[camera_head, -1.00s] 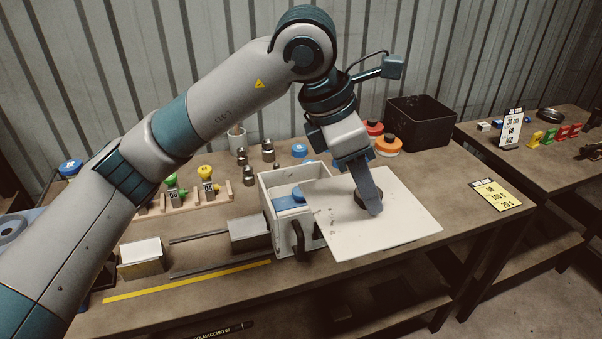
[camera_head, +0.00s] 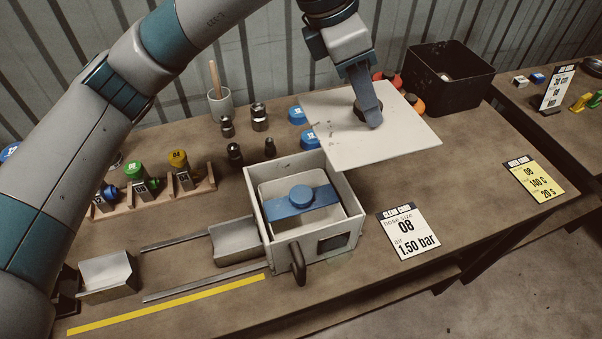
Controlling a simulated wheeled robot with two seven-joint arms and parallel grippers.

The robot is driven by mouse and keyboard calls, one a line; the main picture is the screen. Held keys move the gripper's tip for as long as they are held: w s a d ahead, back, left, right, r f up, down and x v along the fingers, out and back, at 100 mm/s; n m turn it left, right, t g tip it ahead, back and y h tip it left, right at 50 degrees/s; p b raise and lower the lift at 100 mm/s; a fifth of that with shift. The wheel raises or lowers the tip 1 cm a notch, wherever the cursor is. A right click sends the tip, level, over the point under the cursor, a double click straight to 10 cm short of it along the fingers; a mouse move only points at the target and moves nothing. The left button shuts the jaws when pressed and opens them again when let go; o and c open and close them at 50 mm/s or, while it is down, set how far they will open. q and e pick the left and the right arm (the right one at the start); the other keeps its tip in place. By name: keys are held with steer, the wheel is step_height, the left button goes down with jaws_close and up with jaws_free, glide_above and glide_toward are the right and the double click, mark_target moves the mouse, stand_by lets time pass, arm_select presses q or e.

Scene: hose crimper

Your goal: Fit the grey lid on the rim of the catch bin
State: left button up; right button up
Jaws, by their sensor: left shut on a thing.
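The grey lid (camera_head: 345,148) is a pale, thin square plate with a dark round knob (camera_head: 362,108) on top. My left gripper (camera_head: 368,115) is shut on the knob and holds the lid nearly level above the table. The dark open box (camera_head: 448,88) at the back right looks like the catch bin. Its top is open and a small pale thing lies inside. The lid is apart from it, to its left and nearer the camera. The lid hides part of the table and of the items behind it. My right gripper is not in view.
An open grey box (camera_head: 326,245) with a blue bar and knob (camera_head: 301,197) stands nearer the camera, with a handle at its front. Red and orange round items sit between lid and bin.

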arm_select(q)
steer(key=shift+s+r, duration=0.15)
steer(key=shift+s, duration=0.1)
steer(key=shift+a+f+p, duration=0.3)
steer(key=shift+a+p, duration=0.05)
steer(key=shift+a, duration=0.05)
steer(key=s+a+f+p, duration=0.5)
steer(key=a+f, duration=0.1)
steer(key=a, duration=0.3)
steer(key=shift+a+f, duration=0.25)
steer(key=shift+a, duration=0.1)
steer(key=shift+w, duration=0.1)
steer(key=shift+f, duration=0.15)
